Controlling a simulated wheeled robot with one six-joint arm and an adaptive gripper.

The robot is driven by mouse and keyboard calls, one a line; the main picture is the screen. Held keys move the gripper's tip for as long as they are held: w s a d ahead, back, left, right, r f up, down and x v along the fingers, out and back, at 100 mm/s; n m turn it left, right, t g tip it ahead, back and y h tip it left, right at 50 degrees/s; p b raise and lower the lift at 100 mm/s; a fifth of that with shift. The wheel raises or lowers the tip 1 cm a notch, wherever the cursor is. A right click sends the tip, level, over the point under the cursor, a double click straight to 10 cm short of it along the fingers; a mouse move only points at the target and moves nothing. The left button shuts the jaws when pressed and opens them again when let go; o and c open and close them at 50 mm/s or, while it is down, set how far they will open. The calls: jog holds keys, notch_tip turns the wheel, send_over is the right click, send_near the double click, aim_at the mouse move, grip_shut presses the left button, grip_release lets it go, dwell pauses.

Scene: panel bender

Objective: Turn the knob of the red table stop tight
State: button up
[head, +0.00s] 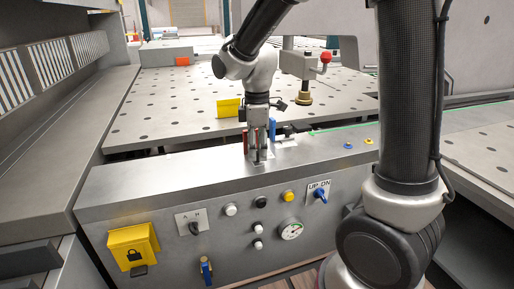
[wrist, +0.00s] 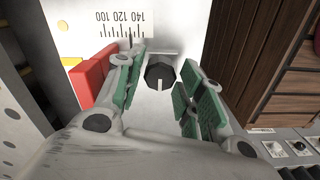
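The red table stop (wrist: 90,80) shows as a red block at the left in the wrist view, partly covered by my left finger. In the head view my gripper (head: 258,158) points down at the front rail, and a sliver of the red stop (head: 246,140) shows beside the fingers. The knob is hidden there.
A printed scale (wrist: 122,22) lies beyond the knob. A blue piece (head: 273,127) stands close right of my gripper. A yellow block (head: 228,108) and a red-knobbed lever (head: 325,58) are behind.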

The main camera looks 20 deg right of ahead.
jog(key=c, duration=0.7)
jog(key=shift+c, duration=0.2)
jog(key=m, duration=0.4)
jog(key=shift+m, duration=0.4)
jog(key=m, duration=0.9)
jog(key=shift+r, duration=0.1)
jog(key=shift+m, duration=2.1)
